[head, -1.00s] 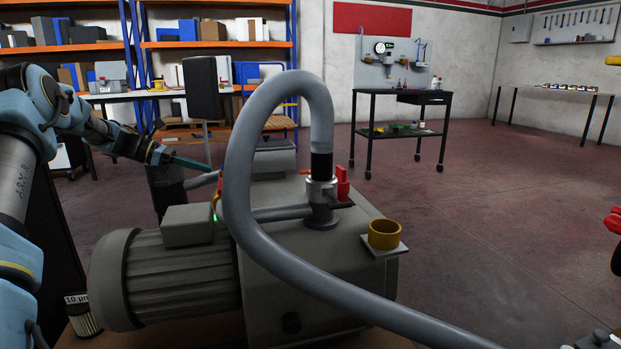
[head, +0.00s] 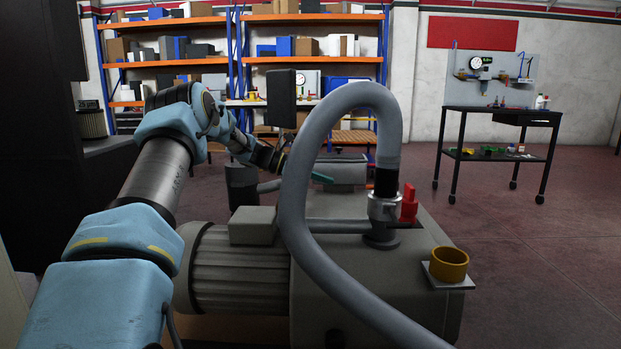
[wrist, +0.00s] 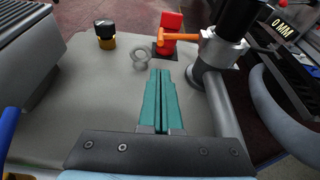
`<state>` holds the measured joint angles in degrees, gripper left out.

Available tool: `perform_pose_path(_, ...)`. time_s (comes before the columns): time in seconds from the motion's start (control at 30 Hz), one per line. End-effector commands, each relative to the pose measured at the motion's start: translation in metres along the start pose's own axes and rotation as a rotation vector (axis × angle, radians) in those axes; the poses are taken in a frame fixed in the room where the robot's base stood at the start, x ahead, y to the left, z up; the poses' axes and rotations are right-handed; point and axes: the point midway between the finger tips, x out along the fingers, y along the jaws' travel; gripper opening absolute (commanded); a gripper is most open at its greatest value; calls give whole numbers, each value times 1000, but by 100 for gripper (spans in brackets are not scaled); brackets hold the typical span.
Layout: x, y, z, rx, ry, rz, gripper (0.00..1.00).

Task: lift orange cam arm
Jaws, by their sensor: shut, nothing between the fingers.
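In the head view the red part (head: 409,204) stands right of the coupling; I cannot make out the orange arm there. My gripper (wrist: 162,72) is shut and empty, its teal fingers together over the pump's grey top. The tips point toward the cam arm and appear short of it, not touching. In the head view the fingers (head: 322,178) show just right of the grey hose.
The thick grey hose (head: 349,97) arches over the pump and down to the coupling (head: 382,207). A yellow cup (head: 449,264) stands at the pump's right edge.

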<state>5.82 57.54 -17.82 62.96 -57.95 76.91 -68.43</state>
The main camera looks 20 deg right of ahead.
Motion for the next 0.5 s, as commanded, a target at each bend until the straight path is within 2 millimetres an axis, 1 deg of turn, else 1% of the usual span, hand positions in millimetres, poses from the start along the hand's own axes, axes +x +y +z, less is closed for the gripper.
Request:
perform_pose_path(0.03, 13, -1, -1, 1, 0, -4, 0)
perform_pose_path(0.3, 69, -1, -2, 1, 1, -4, 0)
perform_pose_path(0.5, 100, 0, -1, 2, 1, -1, 0)
